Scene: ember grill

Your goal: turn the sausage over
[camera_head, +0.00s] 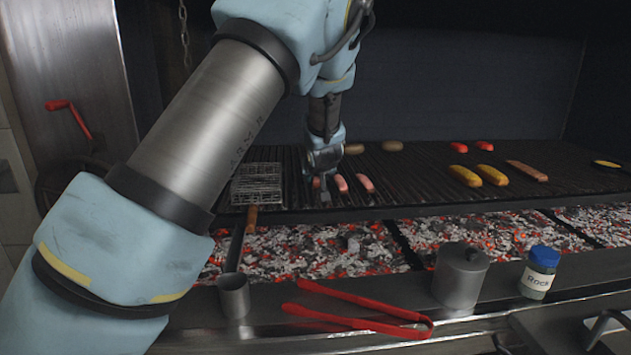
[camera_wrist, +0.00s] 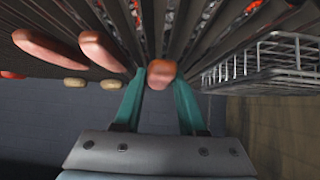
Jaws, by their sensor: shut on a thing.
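My gripper (camera_head: 325,180) is low over the left part of the dark grill grate (camera_head: 420,195). In the wrist view its two teal fingers (camera_wrist: 160,80) are closed on the end of a pinkish-brown sausage (camera_wrist: 161,70). The held sausage lies along the bars; whether it touches them I cannot tell. In the head view it is mostly hidden by my gripper. Two similar sausages lie close by to the right in the head view, a nearer one (camera_head: 341,183) and a farther one (camera_head: 365,183). In the wrist view they are on the left.
A wire grill basket (camera_head: 257,184) with a wooden handle is just left of my gripper. Corn cobs (camera_head: 491,175), another sausage (camera_head: 527,171) and red pieces (camera_head: 459,147) lie to the right. Embers glow below. Red tongs (camera_head: 355,318), a metal pot (camera_head: 460,275) and a jar (camera_head: 539,272) are in front.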

